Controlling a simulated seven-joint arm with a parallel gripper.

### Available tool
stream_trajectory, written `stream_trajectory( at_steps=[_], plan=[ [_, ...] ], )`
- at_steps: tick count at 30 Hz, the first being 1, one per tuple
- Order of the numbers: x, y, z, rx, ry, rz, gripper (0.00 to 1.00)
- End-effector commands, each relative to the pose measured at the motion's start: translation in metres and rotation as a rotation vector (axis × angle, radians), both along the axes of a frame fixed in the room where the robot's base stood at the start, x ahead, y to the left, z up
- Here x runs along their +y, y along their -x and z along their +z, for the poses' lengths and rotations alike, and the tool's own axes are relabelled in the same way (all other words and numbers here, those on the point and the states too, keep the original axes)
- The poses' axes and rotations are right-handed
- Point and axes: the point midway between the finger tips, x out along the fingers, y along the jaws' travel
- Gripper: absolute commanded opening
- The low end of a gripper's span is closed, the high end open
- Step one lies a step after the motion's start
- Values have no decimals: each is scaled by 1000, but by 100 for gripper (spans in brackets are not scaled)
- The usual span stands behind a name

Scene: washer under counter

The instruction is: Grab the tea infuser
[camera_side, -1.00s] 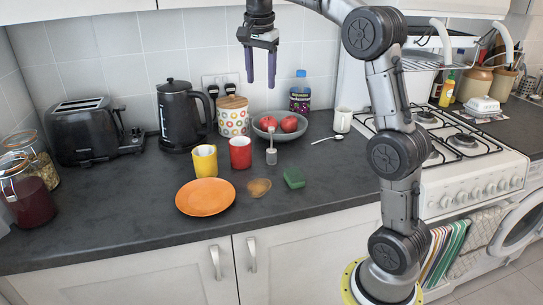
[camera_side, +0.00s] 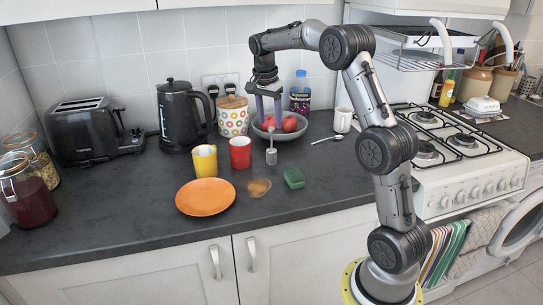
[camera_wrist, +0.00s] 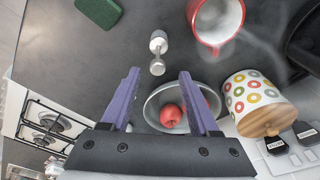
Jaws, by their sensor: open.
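The tea infuser (camera_side: 271,156) stands upright on the dark counter, a small grey cylinder with a thin stem and a knob on top. In the wrist view the tea infuser (camera_wrist: 158,42) shows just beyond my fingertips, its metal knob lined up with the gap between them. My gripper (camera_side: 269,120) points down with its two purple fingers apart and empty, above the counter near the bowl and the infuser's top. In the wrist view my gripper (camera_wrist: 158,73) is open, with nothing between the fingers. I cannot tell the exact height left between the fingertips and the knob.
A grey bowl (camera_side: 258,131) with red apples (camera_side: 289,124) stands just behind the infuser. A red mug (camera_side: 240,153) is close on its left, with a yellow mug (camera_side: 204,161) beyond. A green sponge (camera_side: 294,178), small brown dish (camera_side: 258,187) and orange plate (camera_side: 205,196) lie in front.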

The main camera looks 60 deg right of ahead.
Motion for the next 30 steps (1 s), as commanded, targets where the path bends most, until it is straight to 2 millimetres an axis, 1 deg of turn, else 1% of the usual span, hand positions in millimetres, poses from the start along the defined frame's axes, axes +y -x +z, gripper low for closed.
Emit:
stream_trajectory(
  at_steps=[6, 10, 14, 20, 24, 29, 30],
  plan=[
    [0, 4, -29, 4, -2, 0, 62],
    [-2, 4, -45, 4, -1, 0, 62],
    [-3, 4, -51, 2, 0, 0, 62],
    [-3, 4, -51, 1, 0, 0, 62],
    [-3, 4, -51, 1, 0, 0, 36],
    [-3, 4, -51, 1, 0, 0, 8],
    [-3, 4, -51, 1, 0, 0, 0]
  ],
)
